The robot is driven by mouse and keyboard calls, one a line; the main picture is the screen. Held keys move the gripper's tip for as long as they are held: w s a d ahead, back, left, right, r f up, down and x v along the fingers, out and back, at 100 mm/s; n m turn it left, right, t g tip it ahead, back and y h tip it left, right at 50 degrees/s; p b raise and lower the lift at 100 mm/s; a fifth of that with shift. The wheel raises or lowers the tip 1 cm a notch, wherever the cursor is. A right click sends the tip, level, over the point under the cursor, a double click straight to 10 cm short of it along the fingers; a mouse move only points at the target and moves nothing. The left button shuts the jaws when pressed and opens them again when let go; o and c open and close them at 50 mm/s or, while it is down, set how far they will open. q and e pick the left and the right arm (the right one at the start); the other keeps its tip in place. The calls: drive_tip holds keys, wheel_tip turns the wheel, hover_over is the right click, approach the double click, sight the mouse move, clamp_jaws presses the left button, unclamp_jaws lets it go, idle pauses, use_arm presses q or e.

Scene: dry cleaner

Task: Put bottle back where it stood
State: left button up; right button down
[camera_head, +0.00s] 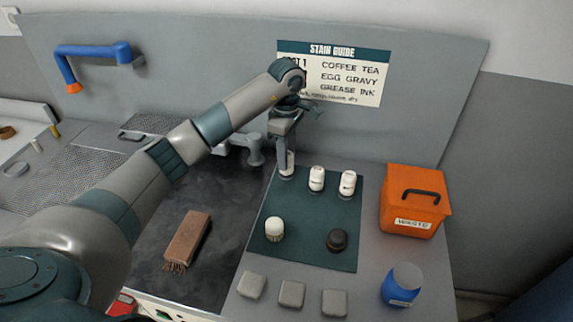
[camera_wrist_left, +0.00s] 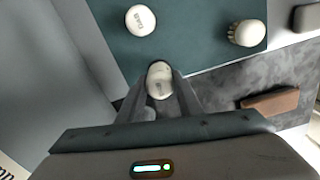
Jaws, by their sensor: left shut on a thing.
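My left gripper (camera_head: 287,152) points down over the back left corner of the dark green mat (camera_head: 305,245). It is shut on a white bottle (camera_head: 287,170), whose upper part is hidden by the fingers. In the left wrist view the bottle (camera_wrist_left: 159,80) sits between the two fingertips, near the mat's edge. It looks upright; I cannot tell if its base touches the mat. Two more white bottles, one in the middle (camera_head: 317,178) and one at the right (camera_head: 347,183), stand beside it in a row along the mat's back. My right gripper is not in view.
On the mat's front stand a cream-topped brush (camera_head: 274,229) and a dark round item (camera_head: 337,240). An orange waste box (camera_head: 413,205) and a blue jar (camera_head: 402,285) are right. A brown brush (camera_head: 187,240) lies left. Grey blocks (camera_head: 291,294) line the front.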

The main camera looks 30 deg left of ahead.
sight(288, 175)
use_arm(q)
wheel_tip(288, 175, down, 3)
drive_tip(key=shift+r+p, duration=0.1)
drive_tip(key=shift+p, duration=0.65)
drive_tip(key=shift+f, duration=0.55)
drive_tip(key=shift+f, duration=0.15)
drive_tip(key=o, duration=1)
drive_tip(key=shift+o, duration=0.2)
